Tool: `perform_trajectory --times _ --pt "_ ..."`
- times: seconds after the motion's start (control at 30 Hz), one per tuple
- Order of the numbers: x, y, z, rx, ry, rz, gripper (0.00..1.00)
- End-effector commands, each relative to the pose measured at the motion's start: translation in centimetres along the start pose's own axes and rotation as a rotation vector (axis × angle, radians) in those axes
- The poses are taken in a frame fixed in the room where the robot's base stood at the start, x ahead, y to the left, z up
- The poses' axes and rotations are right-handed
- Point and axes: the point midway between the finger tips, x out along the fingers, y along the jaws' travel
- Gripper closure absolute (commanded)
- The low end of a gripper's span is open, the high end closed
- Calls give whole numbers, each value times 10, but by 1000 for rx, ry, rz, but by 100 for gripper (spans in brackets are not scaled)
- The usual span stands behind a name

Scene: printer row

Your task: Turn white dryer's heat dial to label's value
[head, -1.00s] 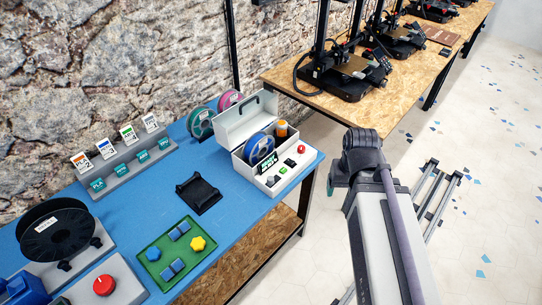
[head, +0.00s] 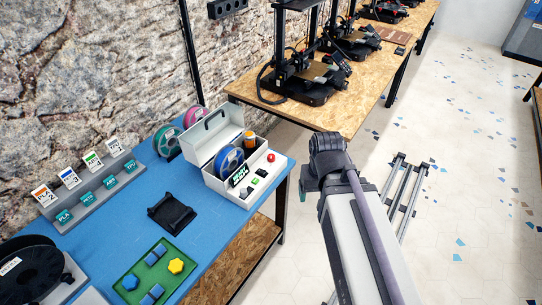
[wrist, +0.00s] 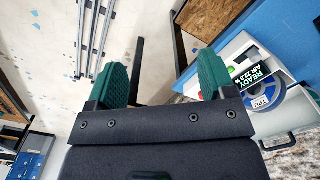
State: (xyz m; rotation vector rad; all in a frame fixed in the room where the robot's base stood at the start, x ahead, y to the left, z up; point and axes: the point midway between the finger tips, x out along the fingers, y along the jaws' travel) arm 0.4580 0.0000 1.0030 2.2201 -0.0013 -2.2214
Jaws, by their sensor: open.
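The white dryer (head: 222,178) stands open at the right end of the blue table in the head view, its lid tilted back. Inside is a blue spool (head: 230,160), whose label reads TPU in the wrist view (wrist: 267,97). A dark display (head: 239,174) reads READY. The front panel has a red knob or button (head: 271,157), a green button (head: 255,181) and small dark controls; I cannot tell which is the heat dial or its setting. My gripper (wrist: 162,80) is open and empty, apart from the dryer, off the table's right end.
Label cards (head: 92,161) stand on a grey rack at the wall; their small print is hard to read. A black holder (head: 171,213), green tray (head: 150,278) and black spool (head: 30,272) are on the table. Printers stand on the wooden bench (head: 250,92).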

Motion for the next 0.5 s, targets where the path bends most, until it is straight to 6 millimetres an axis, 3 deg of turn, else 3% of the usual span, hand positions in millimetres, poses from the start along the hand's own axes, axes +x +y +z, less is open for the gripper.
perform_trajectory --times 0.17,0.3,0.37,0.47,0.5 --pt "0 0 0 0 0 0 24" --pt "10 -6 -3 -15 0 0 35" --pt "21 -15 -32 -34 0 0 41" --pt "38 -37 -109 -156 1 0 42" --pt "44 -48 -147 -280 1 0 42"
